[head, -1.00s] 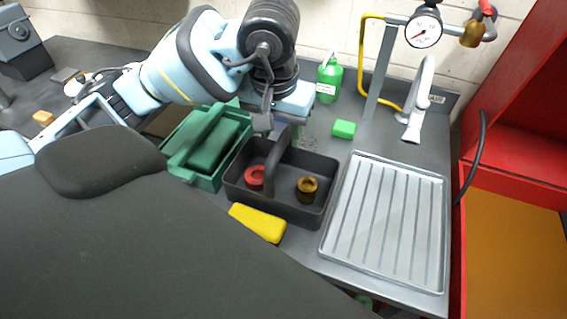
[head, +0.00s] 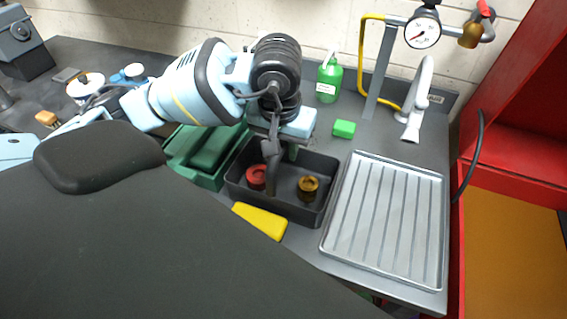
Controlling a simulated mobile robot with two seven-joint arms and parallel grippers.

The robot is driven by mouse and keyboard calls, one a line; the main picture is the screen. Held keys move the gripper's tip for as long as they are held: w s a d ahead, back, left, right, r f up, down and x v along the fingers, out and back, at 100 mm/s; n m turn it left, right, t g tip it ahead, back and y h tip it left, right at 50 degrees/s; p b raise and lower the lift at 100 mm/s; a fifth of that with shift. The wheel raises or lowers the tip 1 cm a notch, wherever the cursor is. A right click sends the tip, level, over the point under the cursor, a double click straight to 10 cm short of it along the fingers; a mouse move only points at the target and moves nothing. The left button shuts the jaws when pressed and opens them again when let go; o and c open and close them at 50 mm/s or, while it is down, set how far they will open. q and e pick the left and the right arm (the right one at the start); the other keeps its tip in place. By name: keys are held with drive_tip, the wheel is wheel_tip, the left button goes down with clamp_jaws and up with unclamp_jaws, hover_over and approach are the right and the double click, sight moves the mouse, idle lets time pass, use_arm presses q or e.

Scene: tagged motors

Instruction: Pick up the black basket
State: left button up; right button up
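The black basket (head: 298,212) stands on the grey workbench in the middle of the head view. It holds a red ring-like part (head: 256,177) and a brass-coloured part (head: 308,187). Its upright centre handle (head: 272,180) is partly hidden by my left gripper (head: 279,152), which points down over the handle's upper part. The fingers are largely covered by the wrist and the handle, so I cannot tell whether they are open or shut, or touching the handle. My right gripper is not in view.
A green bin (head: 205,155) stands directly left of the basket. A yellow block (head: 260,221) lies in front. A ribbed metal tray (head: 385,220) is close on the right. A green block (head: 344,128) and green bottle (head: 329,80) stand behind. A red cabinet (head: 515,150) is far right.

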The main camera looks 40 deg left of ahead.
use_arm(q)
clamp_jaws()
drive_tip(key=shift+r, duration=0.1)
drive_tip(key=shift+r, duration=0.1)
drive_tip(key=shift+w+r, duration=0.1)
drive_tip(key=shift+r, duration=0.15)
wheel_tip(320, 180, up, 9)
drive_tip(key=shift+r, duration=0.2)
drive_tip(key=shift+f, duration=0.1)
